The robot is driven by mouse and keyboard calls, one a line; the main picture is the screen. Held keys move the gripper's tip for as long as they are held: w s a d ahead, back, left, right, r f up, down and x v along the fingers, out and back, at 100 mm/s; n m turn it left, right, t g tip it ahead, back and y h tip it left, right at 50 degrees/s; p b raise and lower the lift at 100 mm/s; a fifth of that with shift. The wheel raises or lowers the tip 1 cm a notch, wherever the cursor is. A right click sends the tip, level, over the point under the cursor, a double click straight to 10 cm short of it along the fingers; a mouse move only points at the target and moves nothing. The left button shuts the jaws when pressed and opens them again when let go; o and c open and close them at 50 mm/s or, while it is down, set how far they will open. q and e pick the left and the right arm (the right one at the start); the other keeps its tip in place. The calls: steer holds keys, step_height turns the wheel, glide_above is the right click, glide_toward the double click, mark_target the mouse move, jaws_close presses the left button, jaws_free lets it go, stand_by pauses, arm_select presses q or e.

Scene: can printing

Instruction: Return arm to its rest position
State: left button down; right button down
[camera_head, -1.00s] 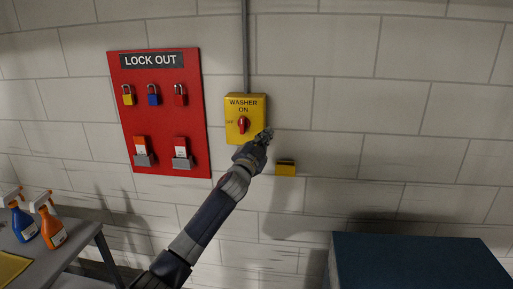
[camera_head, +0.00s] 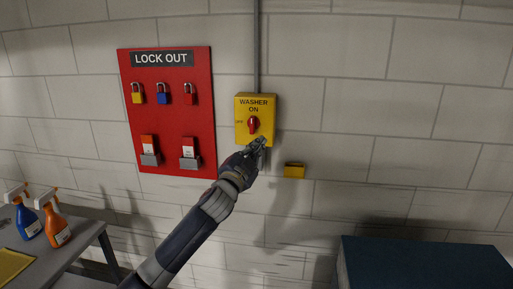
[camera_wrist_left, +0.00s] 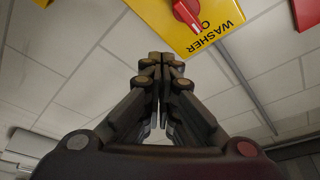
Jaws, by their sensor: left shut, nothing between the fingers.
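My left gripper (camera_head: 258,146) is shut and empty. In the head view it is just below the yellow washer switch box (camera_head: 242,107). The box reads "WASHER ON" and has a red knob (camera_head: 253,125), which stands roughly upright. In the left wrist view the closed fingers (camera_wrist_left: 160,60) point up toward the box (camera_wrist_left: 170,25), and the knob (camera_wrist_left: 187,14) shows at the top edge. I cannot tell whether the fingertips touch the box. My right gripper is not in view.
A red lock out board (camera_head: 175,120) with padlocks hangs left of the box. A small yellow holder (camera_head: 294,171) is on the wall at right. A table (camera_head: 65,262) with a blue (camera_head: 27,223) and an orange spray bottle (camera_head: 56,231) stands at left. A dark blue box top (camera_head: 425,265) is lower right.

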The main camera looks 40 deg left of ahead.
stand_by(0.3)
